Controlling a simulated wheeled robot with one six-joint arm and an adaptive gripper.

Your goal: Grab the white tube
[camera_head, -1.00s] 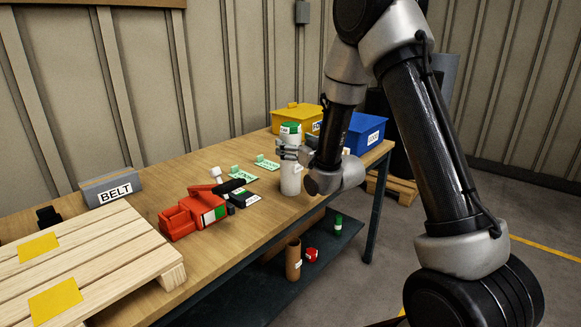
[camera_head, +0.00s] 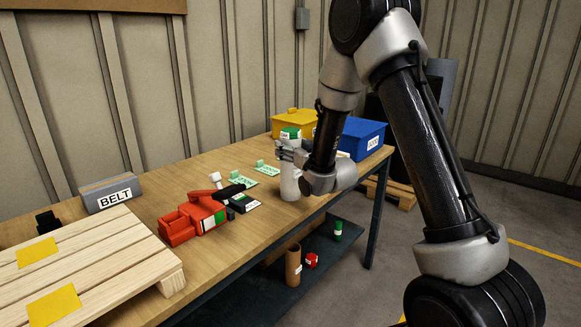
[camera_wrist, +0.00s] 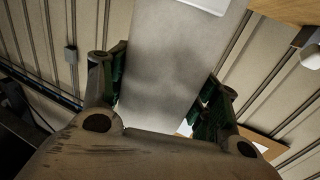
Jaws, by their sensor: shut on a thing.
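The white tube (camera_head: 290,186) with a green cap (camera_head: 290,133) stands upright near the front edge of the workbench. My gripper (camera_head: 288,153) is shut on its upper part, below the cap, coming in from the right. In the wrist view the tube's pale body (camera_wrist: 170,65) lies between the two dark green finger pads of my gripper (camera_wrist: 163,90). I cannot tell whether the tube's lower end touches the bench.
On the workbench (camera_head: 140,190) are a red tool (camera_head: 192,218), green cards (camera_head: 240,178), a grey BELT box (camera_head: 111,193) and a wooden pallet (camera_head: 105,255). Yellow (camera_head: 296,122) and blue (camera_head: 362,138) bins stand behind the tube. A brown tube (camera_head: 293,264) stands on the lower shelf.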

